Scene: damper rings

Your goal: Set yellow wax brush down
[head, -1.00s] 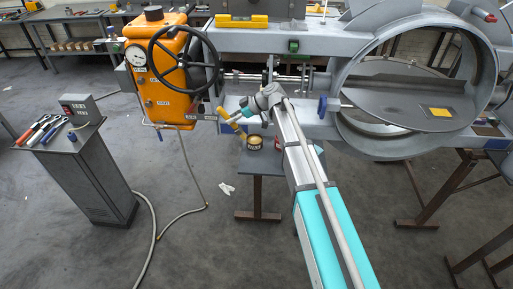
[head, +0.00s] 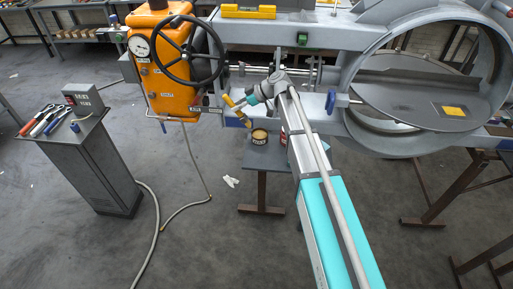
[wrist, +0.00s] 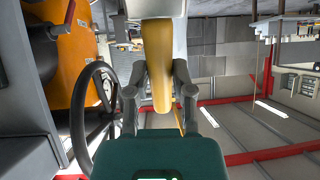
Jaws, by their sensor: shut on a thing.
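The yellow wax brush (head: 236,107) is in my gripper (head: 245,100), held tilted in the air in front of the grey machine frame. In the wrist view its yellow handle (wrist: 156,55) stands between the two dark fingers of my gripper (wrist: 160,78), which are shut on it. In the head view the brush's lower end is above and slightly left of an open tin (head: 259,137) and apart from it. The tin stands on a small grey table (head: 253,158) under the frame. The bristles are too small to make out clearly.
An orange gearbox (head: 172,95) with a black handwheel (head: 188,50) is left of the gripper. A big grey duct ring (head: 497,75) is at right. A grey pedestal (head: 95,165) holds several tools at left. A hose crosses the floor.

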